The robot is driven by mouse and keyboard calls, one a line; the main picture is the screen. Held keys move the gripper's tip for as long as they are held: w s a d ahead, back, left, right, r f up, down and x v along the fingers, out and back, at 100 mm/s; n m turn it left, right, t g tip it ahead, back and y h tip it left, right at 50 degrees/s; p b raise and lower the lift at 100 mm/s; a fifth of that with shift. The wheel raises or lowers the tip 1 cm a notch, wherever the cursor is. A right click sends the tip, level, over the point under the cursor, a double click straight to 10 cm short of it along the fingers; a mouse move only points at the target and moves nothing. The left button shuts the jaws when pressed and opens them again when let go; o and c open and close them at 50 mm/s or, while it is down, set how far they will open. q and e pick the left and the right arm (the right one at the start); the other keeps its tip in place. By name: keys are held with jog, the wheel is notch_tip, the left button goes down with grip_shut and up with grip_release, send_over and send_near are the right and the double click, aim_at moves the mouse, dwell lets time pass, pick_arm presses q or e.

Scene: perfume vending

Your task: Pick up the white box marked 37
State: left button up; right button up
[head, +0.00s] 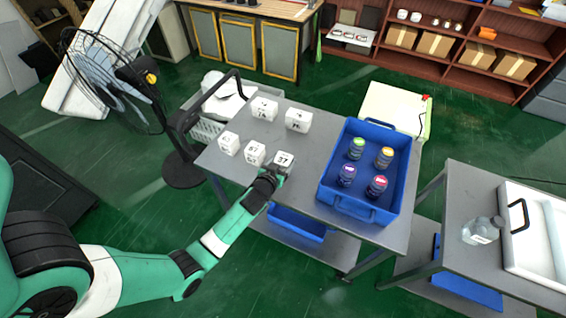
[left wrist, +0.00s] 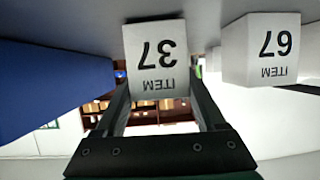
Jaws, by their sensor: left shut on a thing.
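The white box marked 37 (head: 284,157) is near the front edge of the grey cart top, in the head view. My left gripper (head: 272,176) reaches it from the front and is shut on it. In the left wrist view the box (left wrist: 155,50) appears upside down, with its ITEM 37 face toward the camera, between the two dark fingers (left wrist: 160,97). I cannot tell whether its base touches the cart. My right gripper is not in view.
Box 67 (left wrist: 262,52) stands beside it in the left wrist view. Other white numbered boxes, such as one at the back (head: 298,119), share the cart (head: 305,160). A blue bin (head: 330,195) with coloured jars stands right. Another cart (head: 455,195) stands farther right.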

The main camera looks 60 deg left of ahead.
aim_at(281, 161)
pick_arm(q)
jog(key=r+p, duration=0.1)
jog(key=r, duration=0.2)
jog(key=r+p, duration=0.1)
jog(key=shift+s+d+r+p, duration=0.1)
jog(key=shift+s+r+p, duration=0.2)
jog(key=shift+s, duration=0.1)
jog(key=s+d+r+p, duration=0.3)
jog(key=s+r+p, duration=0.2)
jog(key=s+r, duration=0.3)
jog(key=s, duration=0.4)
jog(key=shift+s+d, duration=0.2)
jog(key=shift+s, duration=0.15)
